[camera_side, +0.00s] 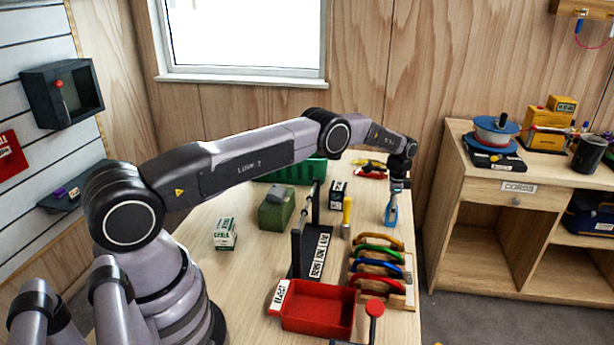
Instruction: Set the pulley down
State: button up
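The pulley (391,212) is a small blue piece directly below my gripper (397,188), near the right edge of the wooden table. My gripper points down and its fingers look closed on the pulley's top end. The pulley hangs upright. I cannot tell from this view whether its lower end touches the table. The fingertips are small and dark here.
A rack of coloured carabiners (378,262), a red tray (318,308) and a yellow-handled tool (347,212) stand nearby. A black stand with a bar (308,245), a green box (276,210) and a green crate (302,170) lie further left.

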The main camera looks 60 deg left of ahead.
jog(key=shift+o, duration=0.6)
jog(key=s+d+r+n+t, duration=0.1)
jog(key=s+r, duration=0.2)
jog(key=r, duration=1.2)
jog(key=s+d+r+n+t, duration=0.1)
jog(key=s+r, duration=0.3)
jog(key=r, duration=1.2)
jog(key=s+d+r+n+t, duration=0.1)
jog(key=s+d+r+n, duration=0.2)
jog(key=s+r, duration=0.8)
jog(key=s+d+f+n+t, duration=0.1)
jog(key=s+f+n, duration=0.1)
jog(key=s, duration=1.2)
jog(key=s+f+n+t, duration=0.1)
jog(key=s+f+n, duration=0.1)
jog(key=s, duration=1.2)
jog(key=shift+s+d+t, duration=0.3)
jog(key=shift+d, duration=0.05)
